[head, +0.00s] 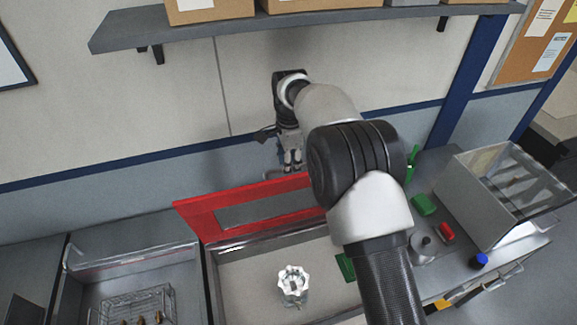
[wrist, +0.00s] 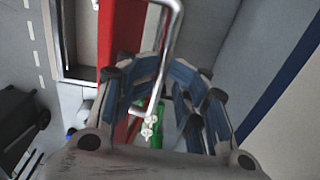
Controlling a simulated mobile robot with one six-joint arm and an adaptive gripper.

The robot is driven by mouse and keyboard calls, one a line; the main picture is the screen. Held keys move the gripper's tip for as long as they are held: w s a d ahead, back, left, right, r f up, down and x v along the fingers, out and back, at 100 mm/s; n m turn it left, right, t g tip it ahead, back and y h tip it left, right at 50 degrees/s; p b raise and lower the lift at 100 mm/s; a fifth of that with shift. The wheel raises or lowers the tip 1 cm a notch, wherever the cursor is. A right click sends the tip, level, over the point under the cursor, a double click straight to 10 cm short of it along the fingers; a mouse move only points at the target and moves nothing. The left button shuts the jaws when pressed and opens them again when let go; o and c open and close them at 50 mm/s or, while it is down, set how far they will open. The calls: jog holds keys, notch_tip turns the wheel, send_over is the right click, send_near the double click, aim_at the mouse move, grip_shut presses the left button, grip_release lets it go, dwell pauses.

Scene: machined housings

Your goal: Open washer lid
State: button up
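The washer's red lid (head: 195,213), with a grey window, stands raised at the back of the washer's open tub (head: 225,290). In the wrist view the red lid (wrist: 122,30) runs down the left of centre. My gripper (head: 291,160) is just above the lid's upper edge. In the wrist view my gripper (wrist: 178,85) has its blue-padded fingers apart, with nothing clamped between them. My arm hides the lid's right end.
A shiny machined housing (head: 292,284) stands in the tub. A bin with a wire basket (head: 135,303) is at left. Green (head: 423,204) and red (head: 446,232) blocks, a blue-capped item (head: 479,261) and a clear-lidded box (head: 485,205) are at right. A shelf (head: 130,30) overhangs the back.

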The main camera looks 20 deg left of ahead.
notch_tip(320, 180, up, 10)
jog(key=shift+s+d, duration=0.25)
jog(key=shift+s, duration=0.05)
dwell(0.3)
